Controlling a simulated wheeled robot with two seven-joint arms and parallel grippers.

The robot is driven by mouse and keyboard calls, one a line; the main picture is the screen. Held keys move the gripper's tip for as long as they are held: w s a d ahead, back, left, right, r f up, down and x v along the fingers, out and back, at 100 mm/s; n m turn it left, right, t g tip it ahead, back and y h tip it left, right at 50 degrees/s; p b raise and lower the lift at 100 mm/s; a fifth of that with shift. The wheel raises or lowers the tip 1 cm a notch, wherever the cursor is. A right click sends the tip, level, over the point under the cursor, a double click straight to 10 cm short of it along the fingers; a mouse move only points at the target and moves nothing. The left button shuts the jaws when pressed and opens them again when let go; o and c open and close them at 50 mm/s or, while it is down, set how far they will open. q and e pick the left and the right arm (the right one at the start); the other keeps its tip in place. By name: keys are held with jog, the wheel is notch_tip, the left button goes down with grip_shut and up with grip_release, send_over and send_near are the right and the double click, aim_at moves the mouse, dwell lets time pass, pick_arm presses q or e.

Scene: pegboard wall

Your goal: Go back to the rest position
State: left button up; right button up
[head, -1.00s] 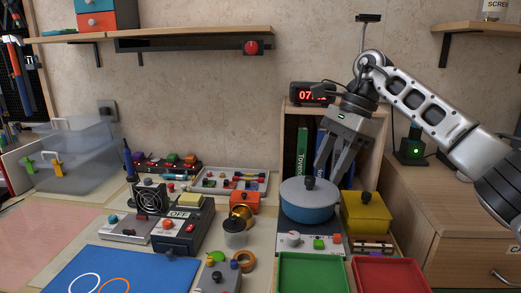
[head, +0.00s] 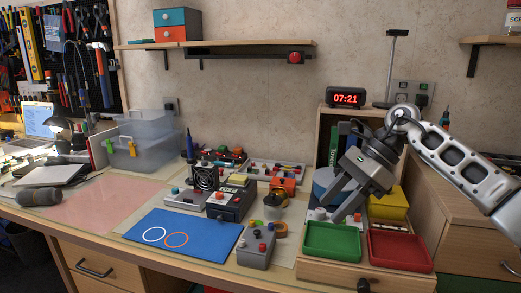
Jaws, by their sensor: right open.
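My right gripper (head: 330,212) reaches in from the right on its silver and grey arm. Its two fingers point down and to the left, spread apart with nothing between them. They show in front of the blue pot (head: 323,184) and just above the green tray (head: 332,243); I cannot tell whether they touch anything. The gripper hides much of the pot and the panel around it. My left gripper is not in view.
A red tray (head: 400,252) and a yellow box (head: 390,208) stand close by the gripper. A wooden shelf cabinet with a digital clock (head: 346,97) is behind the arm. A blue mat (head: 185,235) lies open at the front left.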

jog(key=s+a+f+m+t+y+p, duration=0.1)
jog(key=s+a+m+y+p, duration=0.1)
jog(key=s+a+m+y, duration=0.35)
jog(key=s+a+f+m+t+y+p, duration=0.1)
jog(key=s+a+m+t+y, duration=0.1)
jog(key=a+m+y, duration=0.7)
jog(key=s+d+f+m+t+h+p, duration=0.2)
jog(key=d+f+m+t+h, duration=0.4)
jog(key=m, duration=0.9)
jog(key=s+d+f+m+t+h+p, duration=0.1)
jog(key=s+d+f+m+t+h, duration=0.2)
jog(key=m+t+h, duration=0.85)
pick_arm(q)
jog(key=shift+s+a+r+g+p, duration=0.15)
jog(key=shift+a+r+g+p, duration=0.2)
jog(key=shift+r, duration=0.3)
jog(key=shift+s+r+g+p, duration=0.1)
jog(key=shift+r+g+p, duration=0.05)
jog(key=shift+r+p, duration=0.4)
pick_arm(e)
jog(key=s+d+f+m+g+h, duration=0.1)
jog(key=s+d+f+m+g, duration=0.3)
jog(key=s+f+m+g, duration=0.5)
jog(key=s+f+m, duration=0.2)
jog(key=s+m, duration=0.1)
jog(key=shift+s+d, duration=0.25)
jog(key=shift+d, duration=0.05)
